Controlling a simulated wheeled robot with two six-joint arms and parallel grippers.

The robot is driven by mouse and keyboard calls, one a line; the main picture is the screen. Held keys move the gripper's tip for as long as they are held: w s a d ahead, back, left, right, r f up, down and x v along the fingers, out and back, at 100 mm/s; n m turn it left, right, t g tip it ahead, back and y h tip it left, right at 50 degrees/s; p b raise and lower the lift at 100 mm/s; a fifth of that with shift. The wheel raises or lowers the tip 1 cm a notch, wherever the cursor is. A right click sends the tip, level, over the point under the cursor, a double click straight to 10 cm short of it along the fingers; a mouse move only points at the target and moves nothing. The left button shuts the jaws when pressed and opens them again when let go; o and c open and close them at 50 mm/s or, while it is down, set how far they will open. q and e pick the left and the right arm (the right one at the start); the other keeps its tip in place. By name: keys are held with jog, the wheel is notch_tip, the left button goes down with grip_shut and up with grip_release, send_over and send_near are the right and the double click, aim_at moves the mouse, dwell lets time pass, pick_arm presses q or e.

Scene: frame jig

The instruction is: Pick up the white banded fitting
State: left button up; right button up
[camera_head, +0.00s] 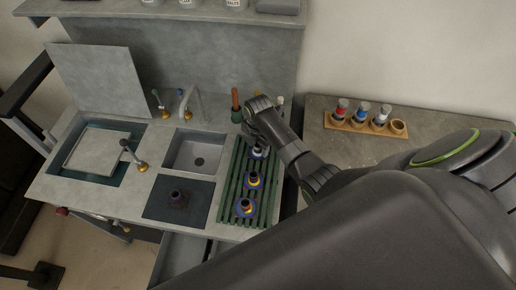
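A fitting with a pale, whitish band (258,151) stands upright on the far part of the green slatted rack (234,190). My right gripper (258,108) is beyond the pale-banded fitting, at the rack's far end. Its fingertips are small and partly hidden, so whether it is open or shut is unclear. I see nothing clearly held in it. My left gripper is not in view.
A wooden holder (355,124) with red, blue and white containers stands on the right counter. A sink (198,153), a tap (196,103) and a dark square plate (178,200) lie left of the rack. A red-brown handle (235,97) stands near my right gripper.

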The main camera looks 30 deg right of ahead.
grip_shut()
